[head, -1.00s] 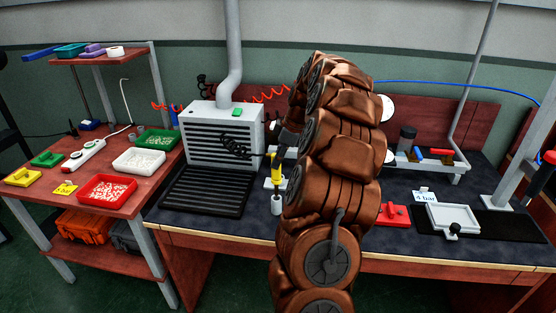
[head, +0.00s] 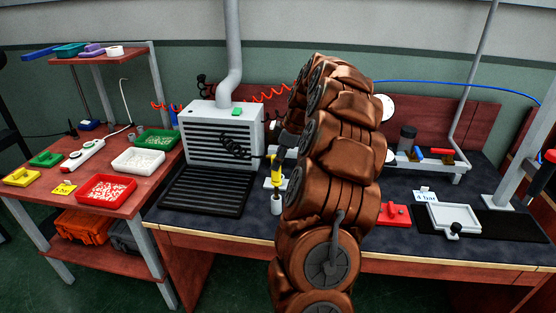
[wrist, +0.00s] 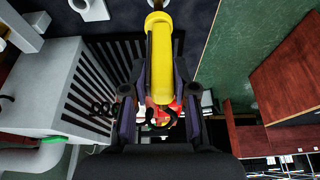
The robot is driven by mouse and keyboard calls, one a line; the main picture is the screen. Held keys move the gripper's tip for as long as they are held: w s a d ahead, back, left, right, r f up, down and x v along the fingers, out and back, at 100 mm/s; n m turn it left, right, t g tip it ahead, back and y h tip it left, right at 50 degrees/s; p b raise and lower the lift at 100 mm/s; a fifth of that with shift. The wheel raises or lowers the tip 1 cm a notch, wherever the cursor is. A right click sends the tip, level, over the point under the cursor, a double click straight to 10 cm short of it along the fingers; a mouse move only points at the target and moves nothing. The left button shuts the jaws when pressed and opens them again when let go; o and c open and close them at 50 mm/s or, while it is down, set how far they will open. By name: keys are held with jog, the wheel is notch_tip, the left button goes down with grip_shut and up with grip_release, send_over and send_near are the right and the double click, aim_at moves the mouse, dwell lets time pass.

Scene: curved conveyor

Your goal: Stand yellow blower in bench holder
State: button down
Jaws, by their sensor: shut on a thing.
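The yellow blower (head: 276,171) is held upright in my dark gripper (head: 280,153) over the bench, right of the grey slatted box. In the wrist view the yellow blower (wrist: 161,62) lies between the two fingers of my gripper (wrist: 160,75), which is shut on it. A white block (wrist: 90,9) shows to the left in the wrist view.
The grey slatted box (head: 222,133) and a black grille (head: 207,190) are close on the left. My arm hides the middle of the bench. A red fixture (head: 395,214) and a white tray (head: 455,218) lie to the right. The bench's front edge is near.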

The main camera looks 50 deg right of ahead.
aim_at(278, 176)
jog(key=shift+f+b, duration=2.05)
jog(key=shift+f, duration=1.05)
jog(key=c, duration=0.8)
grip_release()
jog(key=shift+c, duration=0.2)
jog(key=v, duration=1.2)
